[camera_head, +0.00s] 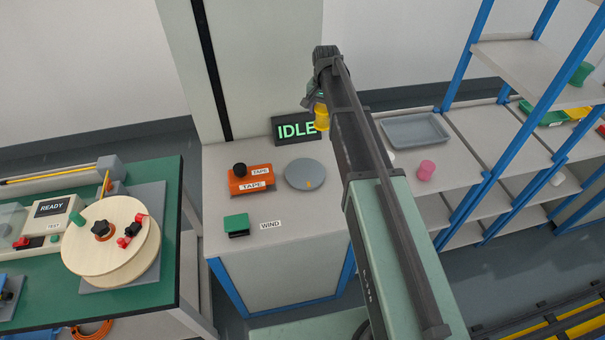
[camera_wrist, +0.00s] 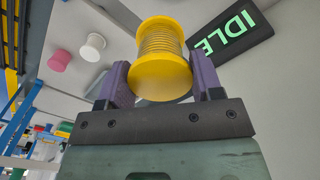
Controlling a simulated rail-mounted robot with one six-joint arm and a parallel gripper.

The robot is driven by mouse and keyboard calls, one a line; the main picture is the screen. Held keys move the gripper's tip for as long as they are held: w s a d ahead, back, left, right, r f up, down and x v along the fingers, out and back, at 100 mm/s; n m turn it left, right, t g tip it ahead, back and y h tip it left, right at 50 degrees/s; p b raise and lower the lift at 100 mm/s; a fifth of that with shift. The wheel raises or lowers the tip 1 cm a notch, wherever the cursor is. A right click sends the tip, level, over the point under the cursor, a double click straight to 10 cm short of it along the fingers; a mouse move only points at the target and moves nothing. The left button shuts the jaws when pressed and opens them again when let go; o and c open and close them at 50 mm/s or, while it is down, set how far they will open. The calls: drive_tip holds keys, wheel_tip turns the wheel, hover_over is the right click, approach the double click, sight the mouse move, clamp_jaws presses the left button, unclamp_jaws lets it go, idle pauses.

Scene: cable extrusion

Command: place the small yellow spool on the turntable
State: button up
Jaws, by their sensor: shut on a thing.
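The small yellow spool (camera_wrist: 162,62) is held between the two purple fingers of my gripper (camera_wrist: 163,84) in the wrist view. In the head view the yellow spool (camera_head: 321,118) shows partly beside my arm, in front of the IDLE display. My gripper is raised above the bench and mostly hidden by my arm there. The turntable is a grey disc (camera_head: 305,174) with a small orange mark, on the light bench. It is bare and lies below and to the left of the spool in the picture.
An orange tape unit (camera_head: 250,180) and a green WIND button (camera_head: 236,225) sit left of the turntable. The IDLE display (camera_head: 297,128) stands behind it. A pink spool (camera_head: 426,169) and a grey tray (camera_head: 414,130) are on the right-hand shelf.

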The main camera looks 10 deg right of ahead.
drive_tip(key=s+a, duration=0.2)
drive_tip(key=a, duration=0.4)
drive_tip(key=b, duration=2.1)
hover_over(305, 172)
wheel_tip(305, 172, down, 21)
drive_tip(key=shift+s+r, duration=0.1)
drive_tip(key=shift+r, duration=0.1)
drive_tip(key=shift+r+p, duration=0.25)
drive_tip(key=shift+p, duration=0.2)
drive_tip(key=shift+f, duration=0.15)
drive_tip(key=o, duration=1)
drive_tip(key=shift+c, duration=0.2)
wheel_tip(305, 172, up, 13)
drive_tip(key=p, duration=1.2)
drive_tip(key=s+n, duration=0.6)
drive_tip(key=s, duration=2.1)
drive_tip(key=shift+s+f+n, duration=0.2)
drive_tip(key=shift+f+n, duration=0.15)
drive_tip(key=shift+n, duration=0.05)
